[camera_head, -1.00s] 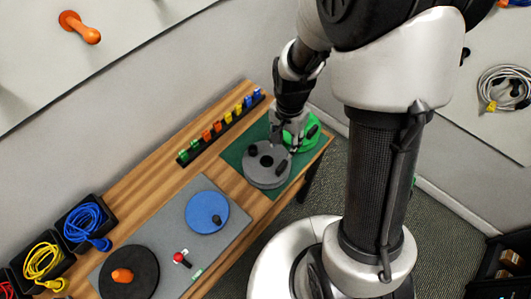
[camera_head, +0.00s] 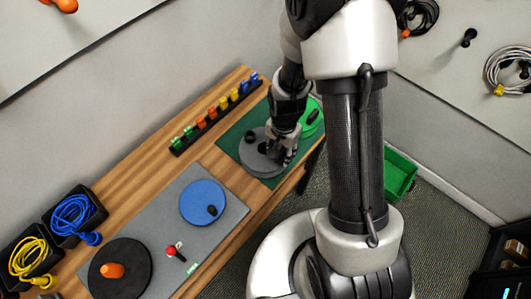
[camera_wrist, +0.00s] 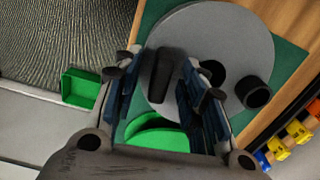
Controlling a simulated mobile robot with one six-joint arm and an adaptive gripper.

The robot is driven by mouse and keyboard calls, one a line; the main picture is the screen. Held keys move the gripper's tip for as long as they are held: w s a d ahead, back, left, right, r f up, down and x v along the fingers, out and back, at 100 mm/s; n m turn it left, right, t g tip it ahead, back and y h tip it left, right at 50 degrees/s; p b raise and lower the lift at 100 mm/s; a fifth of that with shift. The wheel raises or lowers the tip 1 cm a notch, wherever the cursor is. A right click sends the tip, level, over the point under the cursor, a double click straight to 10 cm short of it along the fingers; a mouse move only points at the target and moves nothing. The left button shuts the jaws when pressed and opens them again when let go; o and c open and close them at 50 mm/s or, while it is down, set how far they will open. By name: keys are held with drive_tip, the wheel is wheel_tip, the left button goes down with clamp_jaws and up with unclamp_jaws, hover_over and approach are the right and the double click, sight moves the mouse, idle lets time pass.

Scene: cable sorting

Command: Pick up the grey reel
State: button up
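The grey reel (camera_head: 252,163) is a flat disc lying on the dark green mat (camera_head: 232,146) at the far end of the wooden bench. In the wrist view the grey reel (camera_wrist: 220,32) shows a dark centre hole, a short black peg and a longer dark handle (camera_wrist: 160,75). My gripper (camera_head: 280,155) is over the reel's right side in the head view. In the wrist view my gripper (camera_wrist: 160,62) is open, with one finger on each side of the handle and gaps showing. Whether the fingers touch the disc is unclear.
A green reel (camera_head: 311,117) lies just behind my gripper. A row of coloured clips (camera_head: 215,117) stands along the wall side. A blue reel (camera_head: 203,197) lies on the grey mat (camera_head: 150,222). A green bin (camera_head: 400,172) stands past the bench end.

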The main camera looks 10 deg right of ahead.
drive_tip(key=shift+c, duration=0.3)
clamp_jaws()
idle(0.6)
